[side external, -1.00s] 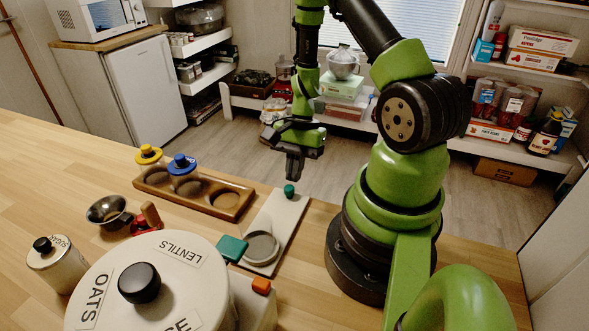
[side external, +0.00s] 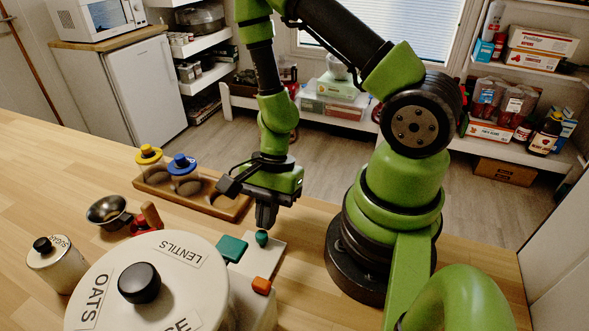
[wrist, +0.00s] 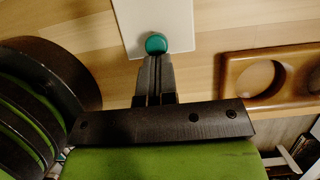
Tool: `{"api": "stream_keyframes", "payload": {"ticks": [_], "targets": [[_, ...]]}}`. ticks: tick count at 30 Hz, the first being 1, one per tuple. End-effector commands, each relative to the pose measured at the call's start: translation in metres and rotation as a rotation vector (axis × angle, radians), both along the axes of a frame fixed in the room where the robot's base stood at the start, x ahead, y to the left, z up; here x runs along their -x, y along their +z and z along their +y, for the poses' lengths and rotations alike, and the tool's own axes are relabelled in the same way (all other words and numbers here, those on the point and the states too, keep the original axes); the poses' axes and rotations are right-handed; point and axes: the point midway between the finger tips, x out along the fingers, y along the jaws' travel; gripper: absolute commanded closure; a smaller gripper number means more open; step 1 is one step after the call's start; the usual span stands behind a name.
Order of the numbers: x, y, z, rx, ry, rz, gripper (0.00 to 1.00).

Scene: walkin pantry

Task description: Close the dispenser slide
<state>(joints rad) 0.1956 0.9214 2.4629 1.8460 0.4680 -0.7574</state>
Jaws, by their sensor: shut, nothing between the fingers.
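The dispenser slide (side external: 264,259) is a pale flat plate with a green knob (side external: 262,238) near its far end. Its near part runs in beside the teal block (side external: 232,248) of the dispenser, and its round hole is not visible. The dispenser is a large white drum (side external: 190,255) with a black knob and labels such as OATS and LENTILS. My gripper (side external: 266,227) is shut, pointing down right behind the green knob. In the wrist view, the fingertips (wrist: 154,60) meet the edge of the green knob (wrist: 156,43) on the pale plate (wrist: 165,16); contact looks likely.
A wooden rack (side external: 225,208) with round holes holds yellow-topped and blue-topped jars on the left. A metal scoop (side external: 107,211) and a sugar canister (side external: 57,265) stand further left. An orange block (side external: 262,286) sits at the drum's right. Bare counter lies right of the slide.

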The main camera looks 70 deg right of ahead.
Motion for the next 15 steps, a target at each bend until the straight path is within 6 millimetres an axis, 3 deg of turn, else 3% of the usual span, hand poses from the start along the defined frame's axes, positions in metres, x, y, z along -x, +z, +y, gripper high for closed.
{"api": "stream_keyframes", "payload": {"ticks": [6, 15], "targets": [[0.0, 0.0, 0.021, 0.0, 0.001, 0.001, 1.0], [0.0, 0.0, 0.028, -0.001, -0.003, -0.001, 1.0]]}}
